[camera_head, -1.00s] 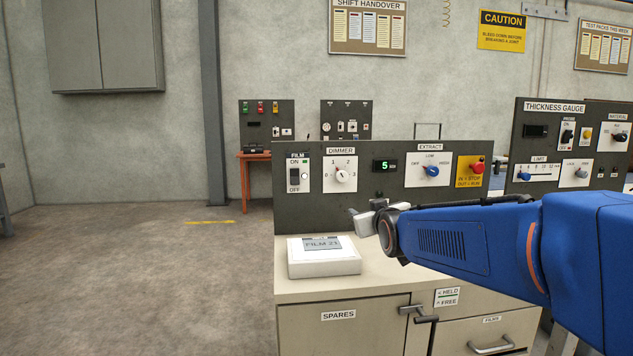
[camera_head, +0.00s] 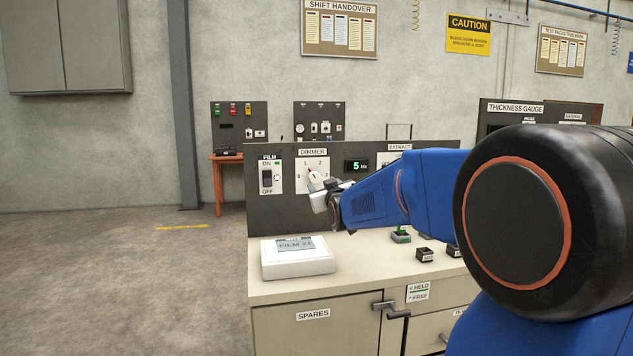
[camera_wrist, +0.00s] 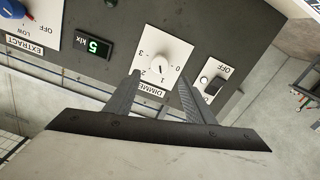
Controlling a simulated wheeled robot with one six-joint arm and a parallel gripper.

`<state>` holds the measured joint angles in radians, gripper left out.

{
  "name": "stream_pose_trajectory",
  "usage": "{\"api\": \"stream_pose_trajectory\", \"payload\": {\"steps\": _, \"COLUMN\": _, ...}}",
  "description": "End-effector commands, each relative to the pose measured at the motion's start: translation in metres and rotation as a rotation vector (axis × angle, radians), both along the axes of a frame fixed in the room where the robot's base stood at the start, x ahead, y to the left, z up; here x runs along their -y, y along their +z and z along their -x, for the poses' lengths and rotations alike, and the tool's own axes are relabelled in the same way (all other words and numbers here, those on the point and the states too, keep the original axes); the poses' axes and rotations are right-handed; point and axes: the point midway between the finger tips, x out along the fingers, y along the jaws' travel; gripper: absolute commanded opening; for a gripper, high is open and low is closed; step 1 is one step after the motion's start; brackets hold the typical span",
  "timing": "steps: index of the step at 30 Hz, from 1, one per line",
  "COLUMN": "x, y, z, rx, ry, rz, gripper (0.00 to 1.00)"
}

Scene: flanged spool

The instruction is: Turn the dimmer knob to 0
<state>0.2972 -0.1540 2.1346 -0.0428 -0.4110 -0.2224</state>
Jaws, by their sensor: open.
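The dimmer knob (camera_head: 312,175) is a pale round knob on a white dial plate marked 0 to 3, set in the dark panel. The wrist view shows the knob (camera_wrist: 157,62) upside down. A small red mark on it seems to lie toward the 1 side; its exact setting is too small to tell. My gripper (camera_head: 318,193) is just in front of the dial and hides its lower part in the head view. In the wrist view my gripper (camera_wrist: 159,77) is open and empty, with one finger to each side of the knob, not visibly touching it.
A display reading 5 klx (camera_head: 357,166) is right of the dial, and the film switch (camera_head: 267,178) is left of it. A white box labelled FILM 21 (camera_head: 297,260) sits on the bench below. Small dark blocks (camera_head: 424,254) lie to its right.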

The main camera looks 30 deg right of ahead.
Motion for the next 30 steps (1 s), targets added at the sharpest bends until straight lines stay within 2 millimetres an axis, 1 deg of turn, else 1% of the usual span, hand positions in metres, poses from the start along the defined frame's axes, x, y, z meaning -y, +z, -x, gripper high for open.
{"api": "stream_pose_trajectory", "payload": {"steps": 1, "x": 0.002, "y": -0.001, "z": -0.008, "rx": -0.001, "ry": 0.001, "rz": 0.0, "gripper": 0.49}}
{"api": "stream_pose_trajectory", "payload": {"steps": 9, "x": 0.014, "y": -0.001, "z": -0.048, "rx": -0.002, "ry": 0.0, "rz": -0.001, "gripper": 0.49}}
{"api": "stream_pose_trajectory", "payload": {"steps": 15, "x": 0.02, "y": -0.001, "z": -0.072, "rx": -0.001, "ry": 0.001, "rz": 0.0, "gripper": 0.49}}
{"api": "stream_pose_trajectory", "payload": {"steps": 21, "x": 0.024, "y": 0.0, "z": -0.083, "rx": -0.001, "ry": 0.0, "rz": 0.0, "gripper": 0.49}}
{"api": "stream_pose_trajectory", "payload": {"steps": 30, "x": 0.024, "y": 0.0, "z": -0.085, "rx": -0.001, "ry": 0.0, "rz": 0.0, "gripper": 0.49}}
